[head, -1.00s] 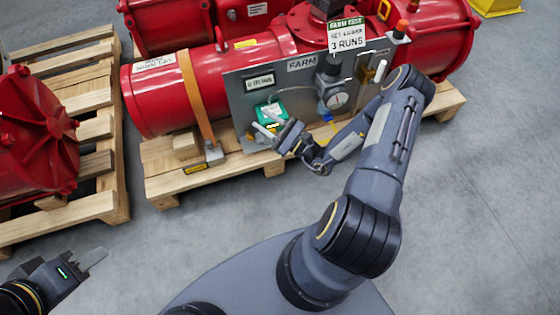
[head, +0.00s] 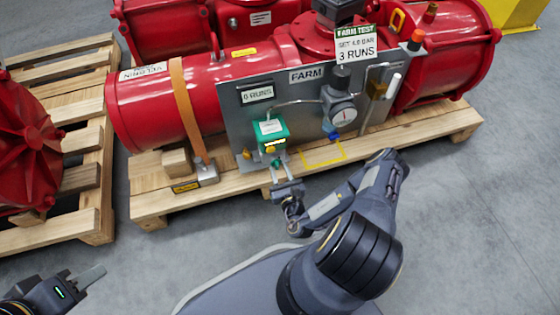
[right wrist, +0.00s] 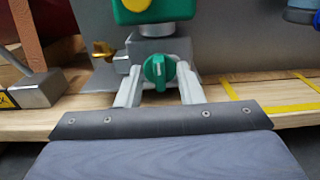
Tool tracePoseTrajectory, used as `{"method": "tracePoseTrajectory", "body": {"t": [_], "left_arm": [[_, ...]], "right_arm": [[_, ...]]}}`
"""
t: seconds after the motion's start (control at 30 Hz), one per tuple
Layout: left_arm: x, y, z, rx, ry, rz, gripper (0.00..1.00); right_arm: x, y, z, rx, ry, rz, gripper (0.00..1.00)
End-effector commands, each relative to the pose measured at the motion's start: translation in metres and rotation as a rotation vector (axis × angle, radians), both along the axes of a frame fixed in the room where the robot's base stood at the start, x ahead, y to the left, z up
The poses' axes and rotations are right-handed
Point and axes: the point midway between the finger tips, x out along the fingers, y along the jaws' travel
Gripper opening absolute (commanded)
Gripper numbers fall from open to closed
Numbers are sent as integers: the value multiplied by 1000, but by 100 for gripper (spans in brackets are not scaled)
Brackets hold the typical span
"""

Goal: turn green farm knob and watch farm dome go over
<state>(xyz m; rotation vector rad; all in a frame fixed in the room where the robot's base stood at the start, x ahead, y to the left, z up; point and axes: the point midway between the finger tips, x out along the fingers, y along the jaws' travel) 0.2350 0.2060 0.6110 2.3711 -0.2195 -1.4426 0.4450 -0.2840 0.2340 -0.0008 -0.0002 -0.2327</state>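The green knob (right wrist: 158,72) sits below a green valve body (right wrist: 155,10) in the right wrist view, its grip bar upright. My right gripper (right wrist: 158,88) is open, with one finger on each side of the knob and slim gaps showing. In the head view the right gripper (head: 278,170) is below the green valve box (head: 270,132) on the grey FARM panel (head: 235,120). A black housing (head: 338,10) tops the red actuator, cut off by the frame edge; I cannot make out a dome on it. My left gripper (head: 88,278) is at the lower left, away from everything.
A gauge regulator (head: 341,112) with a blue knob (head: 334,135) is right of the green box. A brass fitting (right wrist: 102,50) is close left of the right gripper. A counter plate (head: 258,94) reads 0 RUNS. The wooden pallet (head: 235,198) lies below; the floor in front is open.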

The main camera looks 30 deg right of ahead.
Motion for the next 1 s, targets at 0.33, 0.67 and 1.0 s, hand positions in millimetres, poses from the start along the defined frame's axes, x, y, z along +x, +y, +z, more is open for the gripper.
{"method": "tracePoseTrajectory", "body": {"t": [0.33, 0.67, 1.0], "left_arm": [[0, 0, -2, 0, 0, 0, 36], [0, 0, -2, 0, 0, 0, 36], [0, 0, 1, 0, 0, 0, 36]], "right_arm": [[2, 4, 0, 1, 0, -3, 32], [2, 4, 0, 1, 0, -3, 0], [1, 3, 0, 51, -11, -4, 0]]}}
